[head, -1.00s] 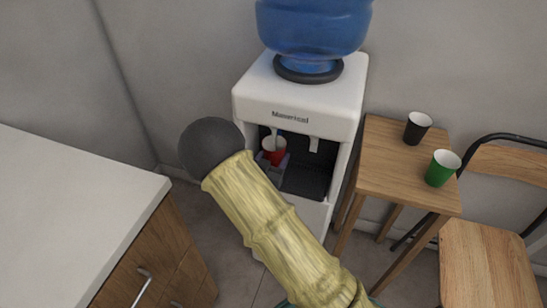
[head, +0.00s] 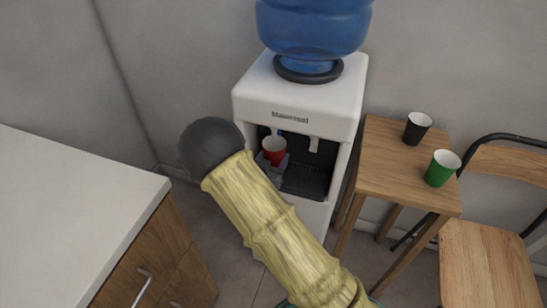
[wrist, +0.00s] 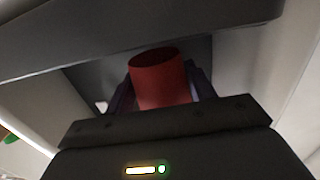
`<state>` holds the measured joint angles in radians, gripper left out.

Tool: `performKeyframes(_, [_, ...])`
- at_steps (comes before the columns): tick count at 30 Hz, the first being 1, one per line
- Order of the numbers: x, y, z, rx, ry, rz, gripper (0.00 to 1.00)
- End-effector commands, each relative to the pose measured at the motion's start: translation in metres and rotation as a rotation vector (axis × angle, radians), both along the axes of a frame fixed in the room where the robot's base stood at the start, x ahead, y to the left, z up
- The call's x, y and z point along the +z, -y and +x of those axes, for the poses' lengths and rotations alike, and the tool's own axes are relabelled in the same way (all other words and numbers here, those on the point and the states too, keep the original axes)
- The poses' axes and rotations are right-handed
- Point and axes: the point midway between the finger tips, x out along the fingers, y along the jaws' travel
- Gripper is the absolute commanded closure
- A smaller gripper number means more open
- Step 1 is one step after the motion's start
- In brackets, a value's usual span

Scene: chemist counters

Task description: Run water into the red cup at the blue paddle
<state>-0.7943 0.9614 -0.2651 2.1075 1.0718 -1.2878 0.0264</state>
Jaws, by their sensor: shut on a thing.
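The red cup (head: 274,148) is in the left part of the bay of the water dispenser (head: 300,97). It stands roughly upright below a small blue part, likely the blue paddle (head: 280,132), at the left outlet. Contact between cup and paddle cannot be made out. My gripper (head: 273,160) is shut on the cup, partly hidden by my arm in the head view. In the wrist view the red cup (wrist: 160,80) sits between the fingers of my gripper (wrist: 163,92), under the dispenser's dark overhang. No water stream can be made out; the cup's contents are hidden.
A second, pale paddle (head: 314,144) hangs at the right outlet. A wooden side table (head: 385,165) holds a black cup (head: 417,128) and a green cup (head: 443,168). A chair (head: 487,250) is at the right, and a white counter (head: 70,210) at the left.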

Motion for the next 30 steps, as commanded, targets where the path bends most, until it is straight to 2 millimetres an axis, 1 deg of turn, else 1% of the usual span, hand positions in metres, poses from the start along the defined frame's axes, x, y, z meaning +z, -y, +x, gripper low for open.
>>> performKeyframes(21, [0.0, 0.0, 0.0, 0.0, 0.001, 0.0, 0.67])
performKeyframes(30, [0.0, -0.004, -0.011, 0.0, 0.0, 0.001, 0.66])
